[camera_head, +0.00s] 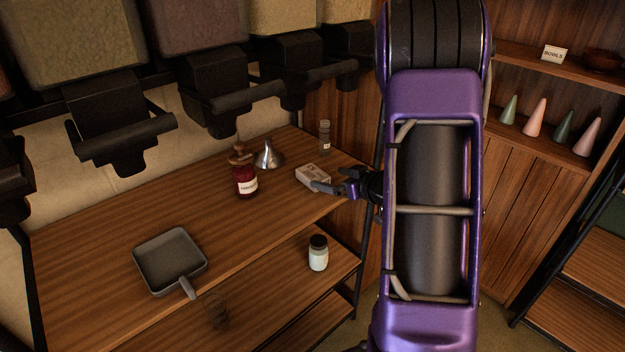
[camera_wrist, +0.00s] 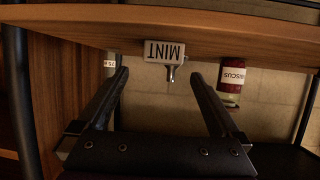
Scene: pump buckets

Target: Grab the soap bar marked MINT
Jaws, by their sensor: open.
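The soap bar marked MINT (camera_head: 313,176) is a small pale block on the upper wooden shelf, near its front edge at the right end. In the wrist view the bar (camera_wrist: 165,51) shows its MINT label upside down, near the top middle. My gripper (camera_head: 325,188) is open and points at the bar from the right in the head view. In the wrist view the bar appears between and beyond the two fingertips (camera_wrist: 160,74). I cannot tell whether a finger touches it.
A metal funnel (camera_head: 269,156) stands behind the bar, with a red labelled bottle (camera_head: 245,180) to its left. A small clear jar (camera_head: 325,136) stands behind. A square grey pan (camera_head: 170,262) sits at the left. Dark dispensers (camera_head: 215,105) hang above. A white jar (camera_head: 318,254) stands below.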

